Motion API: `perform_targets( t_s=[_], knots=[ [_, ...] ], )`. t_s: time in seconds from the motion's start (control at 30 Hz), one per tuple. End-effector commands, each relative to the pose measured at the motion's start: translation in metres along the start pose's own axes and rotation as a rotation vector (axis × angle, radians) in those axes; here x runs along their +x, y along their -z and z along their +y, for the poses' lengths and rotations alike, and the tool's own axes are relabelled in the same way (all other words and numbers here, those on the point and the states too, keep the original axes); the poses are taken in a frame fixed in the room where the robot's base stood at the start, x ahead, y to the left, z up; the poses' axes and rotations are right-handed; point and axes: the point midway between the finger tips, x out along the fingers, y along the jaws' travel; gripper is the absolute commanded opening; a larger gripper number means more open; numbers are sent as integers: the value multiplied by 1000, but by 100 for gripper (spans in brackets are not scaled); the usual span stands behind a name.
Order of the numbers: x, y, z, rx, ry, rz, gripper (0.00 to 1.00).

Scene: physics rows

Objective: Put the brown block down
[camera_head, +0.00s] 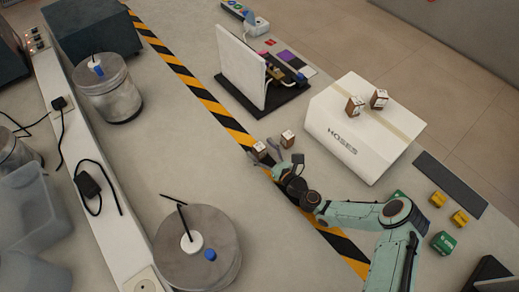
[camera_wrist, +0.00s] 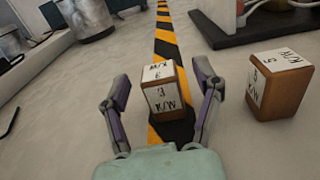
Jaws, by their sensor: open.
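A brown block (camera_wrist: 162,92) with white lettered faces stands between the fingers of my gripper (camera_wrist: 163,88) in the wrist view. It appears upright on the table, over the yellow-black stripe. The fingers are open, with a visible gap on each side of the block. In the head view the same block (camera_head: 260,149) is at my gripper's end (camera_head: 267,152). A second, similar brown block (camera_wrist: 277,85) stands to the right, outside the fingers; the head view also shows it (camera_head: 287,138).
Two more brown blocks (camera_head: 355,105) (camera_head: 379,98) sit on a white box (camera_head: 345,150) at the right. A white upright panel on a black base (camera_head: 262,103) stands behind. Yellow blocks (camera_head: 438,199) and a green block (camera_head: 443,243) lie far right.

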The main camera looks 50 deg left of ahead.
Motion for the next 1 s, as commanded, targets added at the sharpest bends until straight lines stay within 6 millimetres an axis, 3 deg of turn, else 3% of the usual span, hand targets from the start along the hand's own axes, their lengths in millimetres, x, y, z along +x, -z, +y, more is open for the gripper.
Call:
perform_targets(
  t_s=[0.3,0.37,0.5,0.53,0.83,1.0],
  knots=[
    [10,0,0,1,1,0,65],
    [10,0,0,1,1,0,50],
    [9,0,0,1,1,0,6],
    [9,0,0,1,1,0,0],
    [9,-1,0,0,1,0,0],
    [9,-11,-1,1,1,-1,0]
  ],
)
